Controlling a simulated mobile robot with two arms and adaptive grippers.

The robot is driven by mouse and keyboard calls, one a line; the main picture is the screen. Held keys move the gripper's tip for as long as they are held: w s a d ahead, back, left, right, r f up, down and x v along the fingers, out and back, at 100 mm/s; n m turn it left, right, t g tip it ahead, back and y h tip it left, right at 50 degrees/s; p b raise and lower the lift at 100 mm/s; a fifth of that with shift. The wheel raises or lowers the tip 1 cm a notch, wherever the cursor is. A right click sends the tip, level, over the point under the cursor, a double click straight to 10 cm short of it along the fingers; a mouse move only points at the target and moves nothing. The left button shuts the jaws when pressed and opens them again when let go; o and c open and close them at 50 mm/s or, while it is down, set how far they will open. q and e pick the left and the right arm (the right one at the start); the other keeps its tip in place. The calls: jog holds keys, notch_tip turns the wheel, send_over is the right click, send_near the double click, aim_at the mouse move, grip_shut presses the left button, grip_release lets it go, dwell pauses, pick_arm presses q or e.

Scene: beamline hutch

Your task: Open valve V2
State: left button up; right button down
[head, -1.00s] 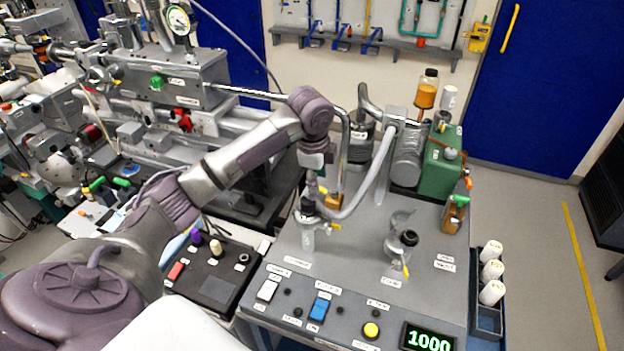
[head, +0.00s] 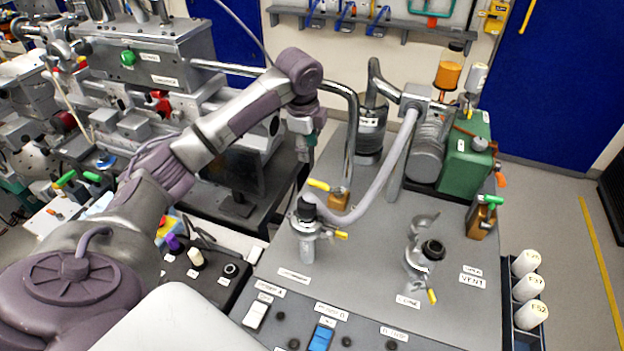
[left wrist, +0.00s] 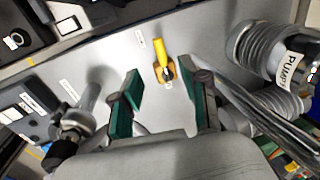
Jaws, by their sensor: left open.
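A small brass valve (head: 338,199) with a yellow lever (head: 318,184) stands on the grey bench top, below the end of a bent steel pipe. It also shows in the left wrist view, with its yellow lever (left wrist: 160,52) beyond the fingertips and roughly between them. I cannot read a V2 label on it. My left gripper (head: 308,160) hangs above and left of this valve in the head view. In the left wrist view its green-padded fingers (left wrist: 160,88) are apart and empty, not touching the lever. My right gripper is out of view.
A metal fitting (head: 306,240) with a black knob and yellow lever stands close in front. A similar fitting (head: 420,262) is further right. A brass valve with a green handle (head: 483,216) sits near the VENT label. A grey hose (head: 385,180) arches over the bench.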

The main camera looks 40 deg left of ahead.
aim_at(312, 180)
pick_arm(q)
jog(key=f, duration=0.4)
jog(key=w+f+p, duration=0.1)
jog(key=f, duration=0.3)
jog(key=w+f+p, duration=0.1)
jog(key=f, duration=0.3)
jog(key=shift+a+f, duration=0.1)
jog(key=shift+f, duration=0.2)
jog(key=shift+c, duration=0.6)
grip_shut()
